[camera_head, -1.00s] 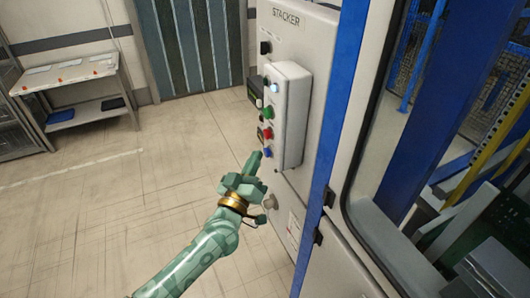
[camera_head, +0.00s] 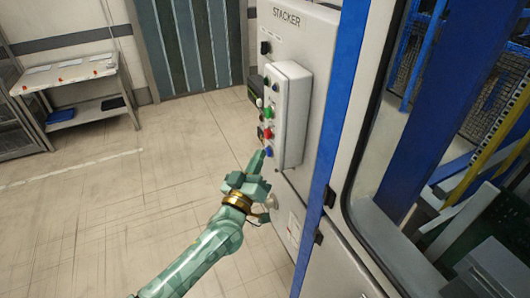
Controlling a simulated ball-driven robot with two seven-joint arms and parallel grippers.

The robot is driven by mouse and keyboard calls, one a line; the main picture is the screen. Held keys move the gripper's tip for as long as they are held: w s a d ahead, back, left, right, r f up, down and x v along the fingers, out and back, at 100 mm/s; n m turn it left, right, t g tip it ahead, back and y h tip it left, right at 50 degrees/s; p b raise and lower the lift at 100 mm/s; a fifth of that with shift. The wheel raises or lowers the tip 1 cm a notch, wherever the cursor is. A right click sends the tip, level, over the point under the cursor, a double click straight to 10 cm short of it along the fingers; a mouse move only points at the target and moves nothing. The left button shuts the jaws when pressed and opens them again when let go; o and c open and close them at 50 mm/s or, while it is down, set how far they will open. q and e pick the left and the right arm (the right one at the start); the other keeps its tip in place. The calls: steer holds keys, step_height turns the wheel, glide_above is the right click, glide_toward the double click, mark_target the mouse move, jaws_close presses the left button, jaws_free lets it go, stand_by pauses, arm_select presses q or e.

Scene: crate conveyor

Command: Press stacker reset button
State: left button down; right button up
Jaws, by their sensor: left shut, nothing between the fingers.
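The stacker control box (camera_head: 292,112) is a light grey box on the cabinet marked STACKER. Its face carries a column of buttons: a dark one at the top, a green button (camera_head: 268,113), a red button (camera_head: 267,133) and a blue button (camera_head: 269,152) at the bottom. No reset label is readable. My left gripper (camera_head: 259,158) is shut and empty, its fingertips pointing up at the lower end of the box, right beside the blue button. I cannot tell whether they touch it. My right gripper is out of view.
The grey stacker cabinet (camera_head: 318,75) has a black switch above the box and a pale knob below it. A blue post (camera_head: 344,100) and a windowed frame stand at the right. A side table (camera_head: 75,76) stands at the far left. The floor at left is clear.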

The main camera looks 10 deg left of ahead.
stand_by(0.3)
arm_select(q)
steer(key=shift+s+a+p, duration=0.35)
steer(key=shift+s+a, duration=0.1)
steer(key=shift+a, duration=0.25)
steer(key=s+a, duration=0.1)
steer(key=a, duration=0.1)
steer(key=s+a+p, duration=0.1)
steer(key=a, duration=0.1)
steer(key=shift+s, duration=0.4)
stand_by(0.5)
